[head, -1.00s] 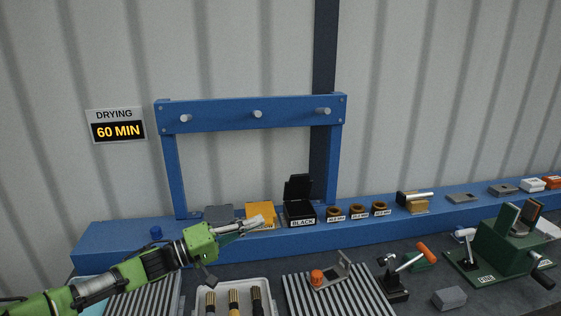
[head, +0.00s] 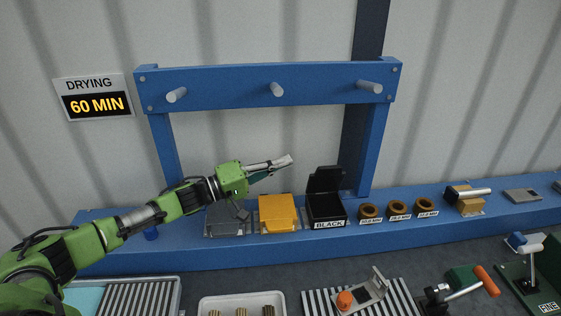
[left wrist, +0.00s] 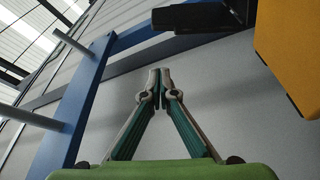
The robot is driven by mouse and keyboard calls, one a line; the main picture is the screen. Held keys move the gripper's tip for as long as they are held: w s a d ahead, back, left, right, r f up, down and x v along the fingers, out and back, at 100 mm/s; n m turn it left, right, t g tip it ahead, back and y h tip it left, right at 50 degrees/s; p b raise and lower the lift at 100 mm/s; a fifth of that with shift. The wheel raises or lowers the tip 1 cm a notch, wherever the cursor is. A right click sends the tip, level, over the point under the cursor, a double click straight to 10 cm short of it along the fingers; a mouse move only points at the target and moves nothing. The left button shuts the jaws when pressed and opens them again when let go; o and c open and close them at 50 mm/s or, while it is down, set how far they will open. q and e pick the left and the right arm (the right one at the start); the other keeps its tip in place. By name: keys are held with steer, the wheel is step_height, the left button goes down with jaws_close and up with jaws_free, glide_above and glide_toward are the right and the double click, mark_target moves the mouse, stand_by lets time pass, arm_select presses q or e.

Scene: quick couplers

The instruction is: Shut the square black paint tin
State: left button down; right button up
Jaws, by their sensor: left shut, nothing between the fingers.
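The square black paint tin (head: 326,206) stands on the blue shelf in the head view, behind a BLACK label. Its lid (head: 325,179) is hinged up and stands open at the back. My left gripper (head: 289,160) is shut and empty, up and left of the open lid, above the yellow tin (head: 278,213). In the left wrist view its fingertips (left wrist: 160,75) are together with nothing between them. A dark, lid-like shape (left wrist: 200,17) shows at the top of that view, apart from the fingers. My right gripper is not in view.
A grey tin (head: 224,219) stands left of the yellow one. Several brown rings (head: 398,210) lie right of the black tin. A blue frame with pegs (head: 277,89) rises behind the shelf. A white tray (head: 242,300) and a striped rack (head: 310,300) are in front.

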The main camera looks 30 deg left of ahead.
mark_target(326, 180)
arm_select(q)
steer(key=f+p+x, duration=0.1)
steer(key=p+x, duration=0.1)
steer(key=x, duration=0.5)
steer(key=s+d+p, duration=0.2)
steer(key=shift+s+f, duration=0.3)
steer(key=shift+s, duration=0.05)
